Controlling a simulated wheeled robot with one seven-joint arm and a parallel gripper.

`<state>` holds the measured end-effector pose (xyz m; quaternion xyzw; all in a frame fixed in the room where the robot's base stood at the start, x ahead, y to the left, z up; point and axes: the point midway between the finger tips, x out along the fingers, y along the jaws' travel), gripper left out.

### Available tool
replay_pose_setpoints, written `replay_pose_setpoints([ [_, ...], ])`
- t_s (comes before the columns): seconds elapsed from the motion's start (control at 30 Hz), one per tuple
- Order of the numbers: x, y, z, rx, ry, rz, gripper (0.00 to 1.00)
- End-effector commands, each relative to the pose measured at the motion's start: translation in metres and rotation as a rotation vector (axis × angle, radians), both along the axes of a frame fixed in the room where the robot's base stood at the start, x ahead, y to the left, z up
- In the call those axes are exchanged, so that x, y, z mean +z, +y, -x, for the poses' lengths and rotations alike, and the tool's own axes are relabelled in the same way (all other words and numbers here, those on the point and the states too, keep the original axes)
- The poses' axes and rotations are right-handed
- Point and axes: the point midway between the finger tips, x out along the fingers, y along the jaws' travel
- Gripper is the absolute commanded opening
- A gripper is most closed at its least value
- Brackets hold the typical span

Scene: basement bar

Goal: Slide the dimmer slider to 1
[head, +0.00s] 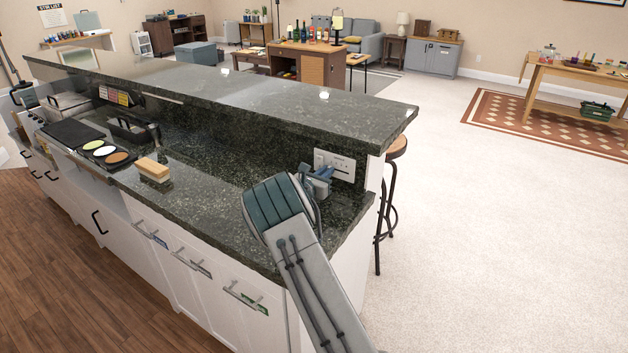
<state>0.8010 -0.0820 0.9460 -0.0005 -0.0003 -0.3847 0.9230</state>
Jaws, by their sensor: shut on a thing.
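The dimmer panel (336,163) is a white plate with small dark markings, mounted on the dark stone upstand at the right end of the bar. My gripper (325,174) is in front of its lower left part, at the end of my grey arm, above the lower counter. The jaws are small here and partly hidden by my wrist. They appear shut on the dimmer slider, which they hide. The slider's exact position cannot be read.
The lower counter (215,180) holds a wooden brush (153,170), a black caddy (127,128) and a tray of coloured discs (105,151). The raised bar top (270,105) overhangs the panel. A stool (390,200) stands beyond the bar's right end. Open carpet lies to the right.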

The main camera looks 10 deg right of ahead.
Motion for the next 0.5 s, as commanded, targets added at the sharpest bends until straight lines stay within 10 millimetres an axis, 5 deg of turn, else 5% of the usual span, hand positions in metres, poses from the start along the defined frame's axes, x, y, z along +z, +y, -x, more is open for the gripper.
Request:
replay_pose_setpoints([
  [0.3, 0.0018, 0.0017, -0.0026, 0.004, -0.002, -0.002, 0.0],
  [0.4, 0.0018, 0.0026, -0.0026, 0.006, -0.002, -0.002, 0.33],
  [0.5, 0.0017, 0.0028, -0.0027, 0.006, -0.001, -0.003, 0.33],
])
